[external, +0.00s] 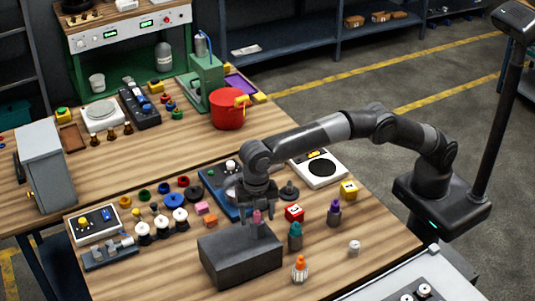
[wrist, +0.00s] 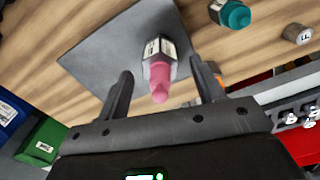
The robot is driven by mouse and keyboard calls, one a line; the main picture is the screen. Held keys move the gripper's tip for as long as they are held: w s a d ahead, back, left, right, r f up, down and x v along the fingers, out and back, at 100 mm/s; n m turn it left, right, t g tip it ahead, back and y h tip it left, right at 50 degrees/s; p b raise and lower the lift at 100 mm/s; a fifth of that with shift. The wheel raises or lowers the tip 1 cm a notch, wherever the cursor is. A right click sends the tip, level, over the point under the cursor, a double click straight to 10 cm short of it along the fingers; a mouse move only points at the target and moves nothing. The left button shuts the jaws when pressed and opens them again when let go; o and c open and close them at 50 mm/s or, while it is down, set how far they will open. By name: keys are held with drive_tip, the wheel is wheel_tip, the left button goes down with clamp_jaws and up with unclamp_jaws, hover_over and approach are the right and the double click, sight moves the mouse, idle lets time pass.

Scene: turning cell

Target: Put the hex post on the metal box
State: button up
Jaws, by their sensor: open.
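The hex post (wrist: 158,68) has a pink rounded tip and a grey six-sided body with a white label. It appears to stand on top of the dark grey metal box (external: 238,262), near the box's back edge; it also shows in the external view (external: 257,216). My gripper (external: 257,200) is above the box, pointing down. In the wrist view my gripper (wrist: 161,72) is open, with one finger on each side of the post and visible gaps between. The box top (wrist: 105,55) shows behind the post.
A teal-topped post (external: 295,236), a purple-topped post (external: 334,213), an orange-topped post (external: 300,269) and a small grey cylinder (external: 354,247) stand right of the box. A red block (external: 294,213) is close behind.

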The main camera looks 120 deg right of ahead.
wheel_tip(320, 180, up, 4)
drive_tip(key=shift+r, duration=0.25)
drive_tip(key=shift+s+r, duration=0.1)
drive_tip(key=shift+r, duration=0.7)
drive_tip(key=s+r+m+t, duration=0.2)
drive_tip(key=s+r+m, duration=0.2)
drive_tip(key=s+r, duration=0.6)
drive_tip(key=s+d+r+m+t, duration=0.1)
drive_tip(key=s+r+m, duration=0.25)
drive_tip(key=s, duration=0.95)
drive_tip(key=s+f+m+t, duration=0.1)
drive_tip(key=s+f+m, duration=0.2)
drive_tip(key=s+f, duration=0.4)
drive_tip(key=s+f+m+t, duration=0.1)
drive_tip(key=s+f+m, duration=0.3)
drive_tip(key=s, duration=1.6)
wheel_tip(320, 180, down, 3)
drive_tip(key=shift+s+a+t, duration=0.25)
drive_tip(key=shift+s+t, duration=0.05)
drive_tip(key=shift+s, duration=0.1)
